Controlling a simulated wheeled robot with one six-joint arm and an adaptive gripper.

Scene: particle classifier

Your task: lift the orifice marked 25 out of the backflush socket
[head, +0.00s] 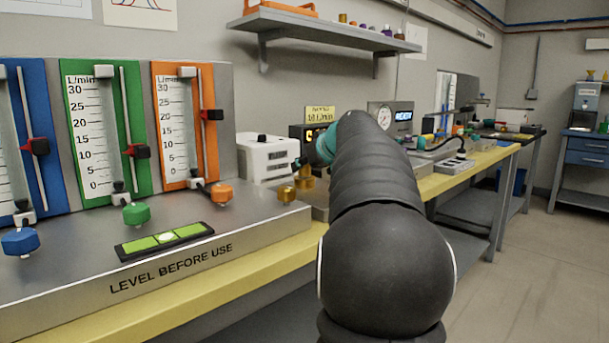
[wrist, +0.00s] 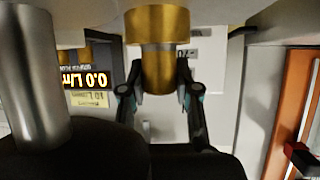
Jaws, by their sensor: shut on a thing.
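A brass orifice (wrist: 157,48), with a wide collar and a narrower body, is between the two dark fingers of my gripper (wrist: 160,92) in the wrist view. The fingers are shut on its narrower body. No number can be read on it, and I cannot tell whether it is still seated in the socket. In the head view my arm hides most of my gripper (head: 298,166). Brass pieces (head: 287,194) show just below it. The backflush socket cannot be made out clearly.
A silver post (wrist: 30,75) stands close beside my gripper in the wrist view. A flow display (wrist: 85,78) reads 0.0, upside down. In the head view, a white box (head: 264,157) and the flowmeter panel (head: 205,125) stand left of my arm. A shelf (head: 320,28) is above.

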